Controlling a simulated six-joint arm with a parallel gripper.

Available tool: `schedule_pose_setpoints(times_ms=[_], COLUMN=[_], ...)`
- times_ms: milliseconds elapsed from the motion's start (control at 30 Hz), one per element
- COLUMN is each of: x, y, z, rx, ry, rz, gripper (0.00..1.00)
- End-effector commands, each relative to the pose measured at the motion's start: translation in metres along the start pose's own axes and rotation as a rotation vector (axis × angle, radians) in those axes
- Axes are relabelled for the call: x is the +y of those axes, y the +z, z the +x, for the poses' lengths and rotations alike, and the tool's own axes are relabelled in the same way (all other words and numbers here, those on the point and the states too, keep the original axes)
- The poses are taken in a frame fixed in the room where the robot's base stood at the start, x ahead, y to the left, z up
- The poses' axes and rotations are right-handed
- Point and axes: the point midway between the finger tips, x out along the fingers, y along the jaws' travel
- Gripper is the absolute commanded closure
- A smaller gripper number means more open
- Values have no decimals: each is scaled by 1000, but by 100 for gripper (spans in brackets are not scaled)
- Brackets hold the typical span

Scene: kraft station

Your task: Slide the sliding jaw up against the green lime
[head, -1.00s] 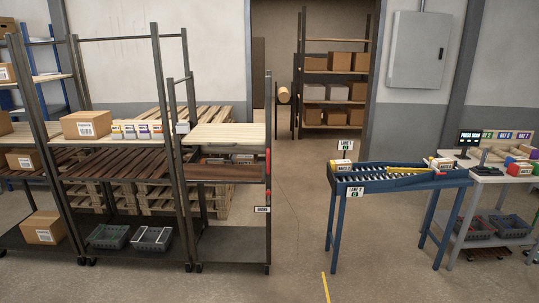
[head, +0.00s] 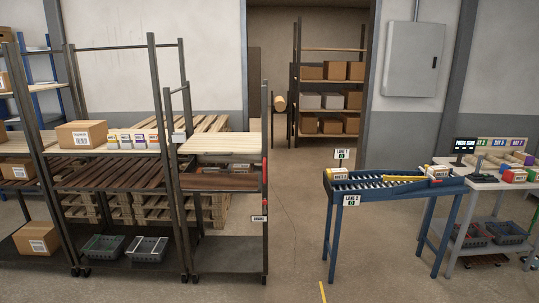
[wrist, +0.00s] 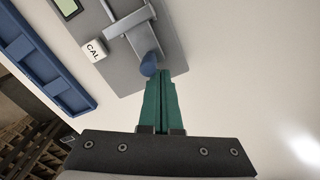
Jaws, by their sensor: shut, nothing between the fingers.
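In the wrist view, my gripper (wrist: 159,76) has two green fingers, shut together with nothing between them. Their tips are right at a rounded blue knob (wrist: 148,64); I cannot tell whether they touch it. The knob is at the near end of a grey metal piece (wrist: 134,37), which looks like the sliding jaw, on a flat grey plate (wrist: 106,68). A white block marked CAL (wrist: 94,50) is on the plate, to the left of the jaw. The green lime is not visible in either view. My gripper is not visible in the head view.
In the head view, a blue roller conveyor (head: 385,186) and a cluttered workbench (head: 486,176) stand right; shelving with a box (head: 82,134) stands left.

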Motion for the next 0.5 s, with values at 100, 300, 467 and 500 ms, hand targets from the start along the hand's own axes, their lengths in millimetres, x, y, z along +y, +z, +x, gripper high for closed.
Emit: schedule_pose_setpoints(times_ms=[100, 300, 467, 500], x=[0, 0, 2, 2], y=[0, 0, 3, 4], z=[0, 0, 0, 0], rx=[0, 0, -1, -2], ry=[0, 0, 0, 0], rz=[0, 0, 0, 0], gripper=[100, 100, 100, 100])
